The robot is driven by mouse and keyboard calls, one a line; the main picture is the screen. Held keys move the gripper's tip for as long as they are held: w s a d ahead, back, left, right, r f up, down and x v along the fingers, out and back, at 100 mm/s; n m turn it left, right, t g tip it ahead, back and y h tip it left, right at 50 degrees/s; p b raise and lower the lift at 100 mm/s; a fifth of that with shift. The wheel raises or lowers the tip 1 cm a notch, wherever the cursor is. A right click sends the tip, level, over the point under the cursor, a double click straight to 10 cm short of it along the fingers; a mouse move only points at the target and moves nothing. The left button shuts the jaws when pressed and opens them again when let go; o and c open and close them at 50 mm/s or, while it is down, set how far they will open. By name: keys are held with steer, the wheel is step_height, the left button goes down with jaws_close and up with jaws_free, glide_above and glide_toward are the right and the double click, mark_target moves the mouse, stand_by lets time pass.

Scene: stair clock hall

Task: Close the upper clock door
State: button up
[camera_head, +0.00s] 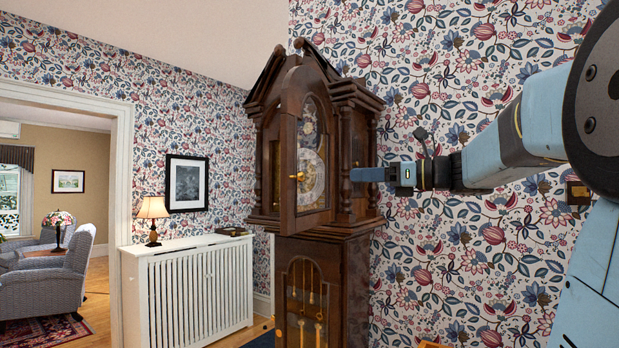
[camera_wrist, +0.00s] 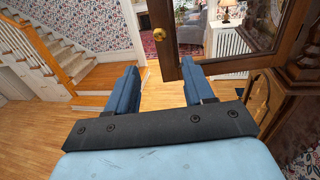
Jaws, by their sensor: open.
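The tall dark wooden clock (camera_head: 345,215) stands against the papered wall. Its upper clock door (camera_head: 312,212) stands ajar, swung out from the case, with a brass knob (camera_head: 297,176) near its left edge. In the wrist view the door's edge and knob (camera_wrist: 159,34) are beyond my fingers, and the door runs off to the right towards the case. My gripper (camera_head: 352,174) is at the right of the door in the head view. Its two blue fingers (camera_wrist: 159,67) are apart with nothing between them. Whether the right finger touches the door I cannot tell.
A white radiator cover (camera_head: 190,285) with a lamp (camera_head: 152,212) on it stands left of the clock. The lower clock case (camera_head: 305,300) is below the door. In the wrist view a staircase (camera_wrist: 38,50) is at the left and open wooden floor (camera_wrist: 60,125) lies below.

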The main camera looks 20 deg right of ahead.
steer(key=x, duration=1.3)
steer(key=shift+w+a, duration=0.25)
steer(key=shift+r, duration=0.1)
jaws_close()
